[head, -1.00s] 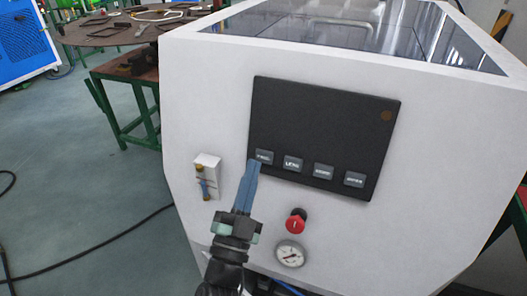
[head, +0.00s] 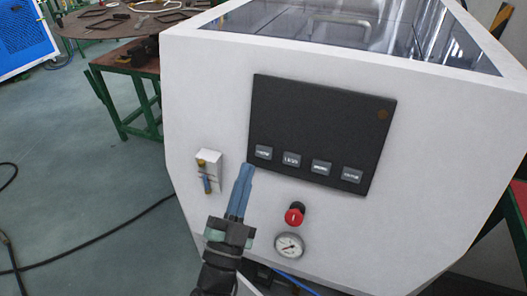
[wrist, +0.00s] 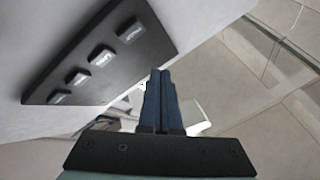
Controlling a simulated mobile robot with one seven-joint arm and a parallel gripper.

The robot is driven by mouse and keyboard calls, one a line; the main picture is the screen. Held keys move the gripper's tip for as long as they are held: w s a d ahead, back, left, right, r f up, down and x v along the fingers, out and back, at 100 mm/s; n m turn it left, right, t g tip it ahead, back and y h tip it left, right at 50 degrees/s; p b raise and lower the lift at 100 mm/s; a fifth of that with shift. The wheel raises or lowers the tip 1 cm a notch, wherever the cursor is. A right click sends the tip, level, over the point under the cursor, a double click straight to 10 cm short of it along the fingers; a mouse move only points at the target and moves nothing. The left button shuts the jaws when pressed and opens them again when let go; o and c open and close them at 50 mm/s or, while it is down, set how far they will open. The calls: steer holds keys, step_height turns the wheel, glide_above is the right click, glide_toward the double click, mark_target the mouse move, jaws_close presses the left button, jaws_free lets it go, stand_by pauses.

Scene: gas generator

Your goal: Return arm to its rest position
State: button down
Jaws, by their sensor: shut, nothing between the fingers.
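My gripper (head: 246,169) is shut and empty, its two blue fingers together. In the head view it points up in front of the white generator cabinet (head: 210,105), just below and left of the black control panel (head: 318,120). In the wrist view the shut fingers (wrist: 161,74) point up the picture, with the panel (wrist: 100,60) tilted at the upper left. The fingertips look apart from the panel's buttons. Several labelled grey buttons (head: 291,160) run along the panel's lower edge.
A red knob (head: 294,216) and a round gauge (head: 289,246) sit right of my gripper. A small white flow meter (head: 207,172) is on its left. A green-legged table (head: 120,72) stands at the back left. Floor (head: 80,150) at the left is open, with a black cable.

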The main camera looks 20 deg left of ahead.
steer(key=w+d+r+n+t+y, duration=0.1)
steer(key=d+r+n+y, duration=0.15)
steer(key=r, duration=1.05)
steer(key=d+r+n+t+y, duration=0.1)
steer(key=r+n+y, duration=0.25)
steer(key=r, duration=0.85)
steer(key=s+d+r+n+t+h, duration=0.1)
steer(key=s+d+r+h, duration=0.3)
steer(key=s+d+r, duration=0.4)
steer(key=s+d+r+t+h, duration=0.1)
steer(key=s+d+r+h, duration=0.4)
steer(key=r, duration=0.5)
step_height(320, 180, up, 15)
steer(key=w+y+p, duration=0.1)
steer(key=w+p, duration=0.1)
steer(key=p, duration=1.3)
steer(key=shift+y+p, duration=0.3)
steer(key=shift+y, duration=0.1)
steer(key=shift+f, duration=0.1)
